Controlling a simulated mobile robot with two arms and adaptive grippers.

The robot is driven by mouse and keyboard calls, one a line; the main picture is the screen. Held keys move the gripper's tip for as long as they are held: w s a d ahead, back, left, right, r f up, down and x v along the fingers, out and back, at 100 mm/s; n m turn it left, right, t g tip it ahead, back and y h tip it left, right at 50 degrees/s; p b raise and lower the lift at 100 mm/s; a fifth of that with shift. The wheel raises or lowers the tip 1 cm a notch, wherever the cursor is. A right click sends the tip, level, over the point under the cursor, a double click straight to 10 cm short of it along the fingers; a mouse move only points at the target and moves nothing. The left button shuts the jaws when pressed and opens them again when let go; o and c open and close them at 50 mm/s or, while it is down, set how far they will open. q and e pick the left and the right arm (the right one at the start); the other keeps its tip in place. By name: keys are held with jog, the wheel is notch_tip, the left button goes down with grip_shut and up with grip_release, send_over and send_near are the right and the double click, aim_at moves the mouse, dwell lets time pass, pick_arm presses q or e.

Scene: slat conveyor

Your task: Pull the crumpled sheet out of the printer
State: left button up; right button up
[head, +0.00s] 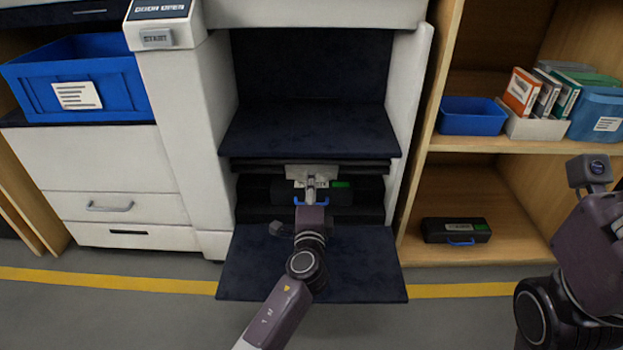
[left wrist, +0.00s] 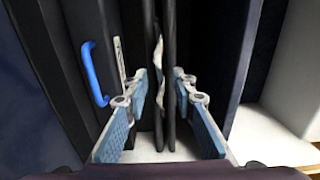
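The printer (head: 186,95) stands open, with its dark front flap (head: 310,270) folded down. The crumpled sheet (head: 298,171) shows as a pale patch in the lower bay. In the left wrist view the sheet (left wrist: 159,75) is a thin, wavy white strip between two dark bars (left wrist: 169,110). My left gripper (head: 311,184) reaches into the bay in front of the sheet. In the left wrist view its blue-padded fingers (left wrist: 160,75) are apart, one on each side of the bars and sheet. Contact cannot be told. My right gripper is out of view; only its arm shows.
A dark cartridge with a blue handle (left wrist: 93,75) sits in the bay close beside one finger. A similar cartridge (head: 455,230) lies on the low shelf at right. Blue bins (head: 472,116) and boxes fill the shelf above. A blue crate (head: 118,75) stands at left.

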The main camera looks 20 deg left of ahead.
pick_arm(q)
jog(key=shift+x, duration=1)
jog(key=shift+f, duration=0.1)
grip_shut()
